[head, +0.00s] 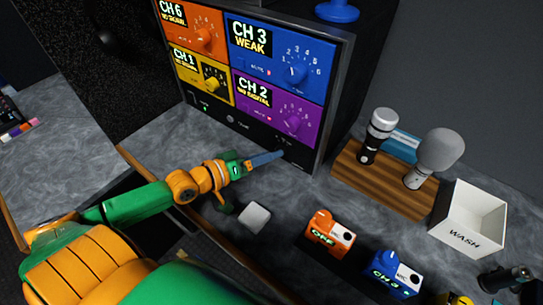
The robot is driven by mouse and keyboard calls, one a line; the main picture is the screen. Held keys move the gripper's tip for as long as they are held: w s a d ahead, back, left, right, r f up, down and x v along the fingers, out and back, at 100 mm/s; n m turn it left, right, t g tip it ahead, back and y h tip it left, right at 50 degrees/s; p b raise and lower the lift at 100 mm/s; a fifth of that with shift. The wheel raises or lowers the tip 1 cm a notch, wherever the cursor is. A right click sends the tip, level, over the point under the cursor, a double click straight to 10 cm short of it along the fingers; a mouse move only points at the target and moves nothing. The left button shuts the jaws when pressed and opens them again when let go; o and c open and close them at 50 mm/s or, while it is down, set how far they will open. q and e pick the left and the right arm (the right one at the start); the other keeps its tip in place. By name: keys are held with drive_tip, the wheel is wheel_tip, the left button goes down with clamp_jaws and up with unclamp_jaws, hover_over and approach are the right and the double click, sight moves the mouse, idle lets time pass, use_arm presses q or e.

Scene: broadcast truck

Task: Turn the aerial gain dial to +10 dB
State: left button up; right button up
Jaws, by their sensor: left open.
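The receiver rack (252,80) stands at the upper middle with four coloured channel panels, each with a knob and a scale. Along its black bottom strip there are small controls (288,142) at the right, too small to read. I cannot tell for certain which control is the aerial gain dial or its setting. My right gripper is not in view.
A wooden stand (385,185) with microphones is right of the rack. A white WASH bin (470,220) is farther right. An orange box (329,234), a blue box (390,274) and a pale block (254,217) are nearer. Grey counter (300,200) is free between them and the rack.

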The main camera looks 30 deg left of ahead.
use_arm(q)
drive_tip(key=shift+x, duration=1.2)
drive_tip(key=shift+s, duration=0.1)
drive_tip(key=shift+s, duration=0.1)
